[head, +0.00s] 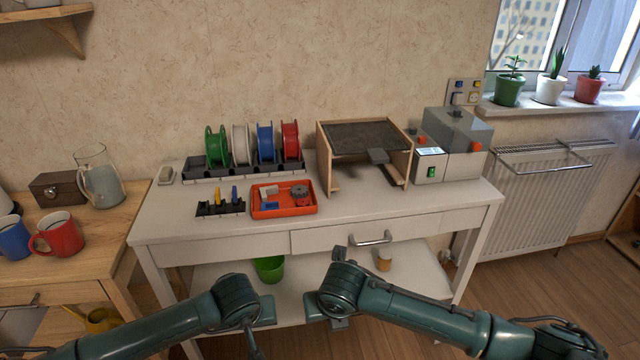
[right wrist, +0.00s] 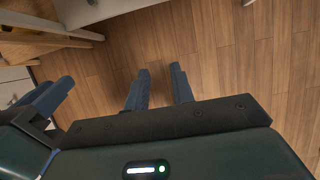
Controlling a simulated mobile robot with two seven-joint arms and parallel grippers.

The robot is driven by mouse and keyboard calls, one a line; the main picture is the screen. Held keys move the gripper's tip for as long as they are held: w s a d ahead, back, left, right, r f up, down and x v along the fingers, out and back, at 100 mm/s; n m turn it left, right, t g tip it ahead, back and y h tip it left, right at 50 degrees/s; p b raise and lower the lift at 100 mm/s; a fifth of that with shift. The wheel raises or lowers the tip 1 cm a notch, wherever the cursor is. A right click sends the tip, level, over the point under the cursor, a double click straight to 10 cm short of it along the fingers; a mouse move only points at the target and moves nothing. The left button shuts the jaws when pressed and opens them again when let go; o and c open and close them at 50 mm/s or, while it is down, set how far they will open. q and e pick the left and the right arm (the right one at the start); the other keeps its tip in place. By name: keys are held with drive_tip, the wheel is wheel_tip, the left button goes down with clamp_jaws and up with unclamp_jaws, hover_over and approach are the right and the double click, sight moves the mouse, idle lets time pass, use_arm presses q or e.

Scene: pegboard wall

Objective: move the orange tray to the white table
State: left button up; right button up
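The orange tray (head: 286,214) lies flat on the top of a white table (head: 355,207), left of its middle. Small parts, including a red-and-grey round piece and blue and light pieces, lie in it. My left gripper (head: 258,326) hangs in front of the table, below its top and clear of the tray; its finger gap is not clear. My right gripper (head: 325,310) is also in front of the table, lower than the tray. In the right wrist view its two fingers (right wrist: 158,88) stand apart with only floor between them.
A black tool holder (head: 220,208) stands just left of the tray. Spools in a rack (head: 255,168) stand behind it, and a wooden frame box (head: 365,150) to its right. A wooden table (head: 95,225) with mugs stands at left. The white tabletop's front right is clear.

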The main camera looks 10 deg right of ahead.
drive_tip(key=v, duration=1.1)
drive_tip(key=shift+w, duration=0.2)
drive_tip(key=shift+r, duration=0.15)
